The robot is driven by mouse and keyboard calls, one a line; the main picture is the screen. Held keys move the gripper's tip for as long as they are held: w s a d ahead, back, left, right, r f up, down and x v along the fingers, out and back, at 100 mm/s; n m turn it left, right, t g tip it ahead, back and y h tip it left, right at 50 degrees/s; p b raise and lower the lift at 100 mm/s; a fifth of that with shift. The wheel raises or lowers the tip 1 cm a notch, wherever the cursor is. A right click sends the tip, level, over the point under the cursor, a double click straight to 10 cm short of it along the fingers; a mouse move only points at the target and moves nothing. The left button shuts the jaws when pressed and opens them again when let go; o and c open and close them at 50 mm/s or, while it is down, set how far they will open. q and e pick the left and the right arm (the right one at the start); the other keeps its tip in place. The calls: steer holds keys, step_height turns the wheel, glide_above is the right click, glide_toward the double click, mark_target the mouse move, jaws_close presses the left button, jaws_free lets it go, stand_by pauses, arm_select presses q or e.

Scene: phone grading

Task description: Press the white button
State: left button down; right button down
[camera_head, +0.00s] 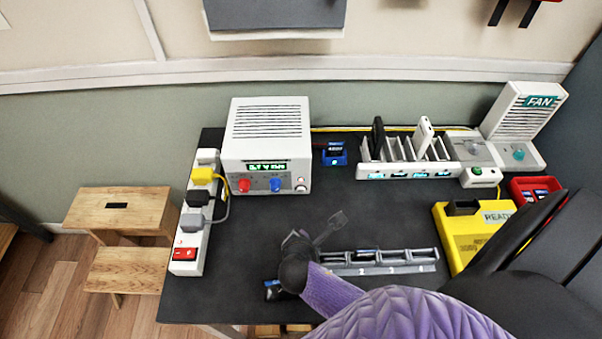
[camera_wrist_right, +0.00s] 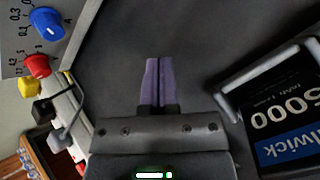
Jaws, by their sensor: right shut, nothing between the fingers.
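A grey bench power supply (camera_head: 267,150) stands at the back left of the dark table. A small pale round button (camera_head: 301,188) sits at the lower right of its front, beside the blue knob. My right gripper (camera_head: 338,219) is in front of the supply, apart from it. Its two purple fingers (camera_wrist_right: 158,83) are together and empty in the right wrist view, over dark table surface. That view also shows the supply's blue knob (camera_wrist_right: 46,22) and red knob (camera_wrist_right: 37,65) at upper left; the pale button is outside it. My left gripper is not in view.
A white power strip (camera_head: 189,235) with plugs lies at the left. A rack (camera_head: 408,170), fan (camera_head: 525,113) and yellow box (camera_head: 450,240) stand right.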

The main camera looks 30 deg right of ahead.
mark_target(301, 190)
steer(key=w+d+b, duration=0.1)
steer(key=w, duration=0.1)
steer(key=w+d+b, duration=0.1)
steer(key=w, duration=0.1)
steer(key=w+d, duration=0.1)
steer(key=w, duration=0.1)
steer(key=shift+d+b, duration=0.4)
steer(key=shift+w+d, duration=0.4)
steer(key=shift+w, duration=0.3)
stand_by(0.4)
stand_by(0.6)
steer(key=shift+w+d, duration=0.15)
steer(key=shift+w, duration=0.15)
stand_by(0.3)
